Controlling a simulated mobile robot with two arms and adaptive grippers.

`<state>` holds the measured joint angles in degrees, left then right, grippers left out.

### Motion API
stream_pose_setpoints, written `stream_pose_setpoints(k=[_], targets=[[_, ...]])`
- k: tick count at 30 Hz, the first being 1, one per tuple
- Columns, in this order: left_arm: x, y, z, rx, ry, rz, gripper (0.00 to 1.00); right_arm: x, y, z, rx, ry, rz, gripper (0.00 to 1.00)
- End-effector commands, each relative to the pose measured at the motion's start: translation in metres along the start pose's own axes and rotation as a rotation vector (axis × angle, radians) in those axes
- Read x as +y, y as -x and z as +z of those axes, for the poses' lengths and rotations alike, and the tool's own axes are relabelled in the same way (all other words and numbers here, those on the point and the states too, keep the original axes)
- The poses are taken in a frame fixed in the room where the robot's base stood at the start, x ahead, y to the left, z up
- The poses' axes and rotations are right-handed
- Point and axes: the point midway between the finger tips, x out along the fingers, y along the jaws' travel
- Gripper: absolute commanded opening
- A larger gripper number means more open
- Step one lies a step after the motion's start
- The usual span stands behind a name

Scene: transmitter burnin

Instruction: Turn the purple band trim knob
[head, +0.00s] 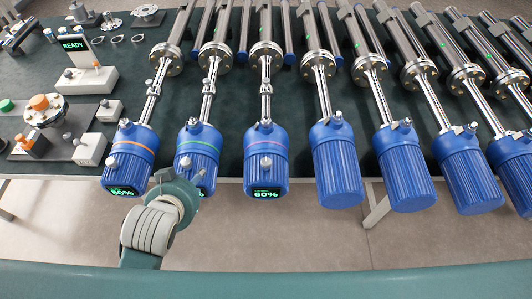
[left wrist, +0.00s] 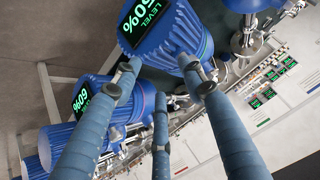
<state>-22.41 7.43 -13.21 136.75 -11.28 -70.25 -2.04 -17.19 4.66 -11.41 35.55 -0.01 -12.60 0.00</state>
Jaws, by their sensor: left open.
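The purple band shows on a blue transmitter housing (head: 266,150), third from the left in the head view. My right gripper is out of view.
An orange-banded housing (head: 132,150) stands at left, and several plain blue housings (head: 338,165) continue right. A fixture with an orange knob (head: 40,102) and a READY display (head: 73,45) sit at the left of the dark bench (head: 130,75). Floor shows below the bench edge.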

Motion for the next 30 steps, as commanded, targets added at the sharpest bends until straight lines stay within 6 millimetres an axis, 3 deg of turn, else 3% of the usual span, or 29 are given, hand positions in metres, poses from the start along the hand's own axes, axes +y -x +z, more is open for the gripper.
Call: stream_pose_setpoints(k=[5, 8, 11, 14, 15, 17, 18, 20, 21, 24, 26, 27, 29, 30], targets=[[-0.008, -0.005, -0.094, 0.261, -0.103, -0.083, 0.42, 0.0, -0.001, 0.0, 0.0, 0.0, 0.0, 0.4], [-0.008, 0.004, -0.154, 0.434, -0.182, -0.136, 0.42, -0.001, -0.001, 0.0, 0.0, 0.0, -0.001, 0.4], [-0.001, 0.027, -0.224, 0.644, -0.285, -0.199, 0.42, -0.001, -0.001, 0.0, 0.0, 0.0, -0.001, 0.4], [0.022, 0.071, -0.303, 0.916, -0.439, -0.279, 0.42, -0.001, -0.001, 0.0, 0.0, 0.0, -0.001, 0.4], [0.038, 0.097, -0.334, 1.047, -0.519, -0.313, 0.42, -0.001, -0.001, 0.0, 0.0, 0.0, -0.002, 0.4], [0.071, 0.141, -0.373, 1.25, -0.655, -0.363, 0.42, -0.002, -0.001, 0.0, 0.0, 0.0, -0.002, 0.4], [0.098, 0.17, -0.391, 1.384, -0.755, -0.394, 0.42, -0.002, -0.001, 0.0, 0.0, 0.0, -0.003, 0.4], [0.141, 0.212, -0.405, 1.581, -0.914, -0.433, 0.42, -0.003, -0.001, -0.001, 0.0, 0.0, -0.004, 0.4], [0.173, 0.236, -0.406, 1.708, -1.029, -0.456, 0.42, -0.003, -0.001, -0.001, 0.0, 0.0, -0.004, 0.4], [0.251, 0.277, -0.382, 2.009, -1.348, -0.484, 0.42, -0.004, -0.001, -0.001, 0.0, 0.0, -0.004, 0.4], [0.292, 0.284, -0.353, 2.17, -1.564, -0.477, 0.42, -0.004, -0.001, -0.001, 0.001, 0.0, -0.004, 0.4], [0.315, 0.281, -0.331, 2.265, -1.721, -0.462, 0.42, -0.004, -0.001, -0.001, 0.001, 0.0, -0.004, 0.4], [0.34, 0.265, -0.293, 2.385, -1.975, -0.417, 0.42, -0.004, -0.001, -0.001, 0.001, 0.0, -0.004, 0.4], [0.349, 0.246, -0.268, -2.236, 1.973, 0.334, 0.42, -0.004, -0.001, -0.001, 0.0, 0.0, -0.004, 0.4]])
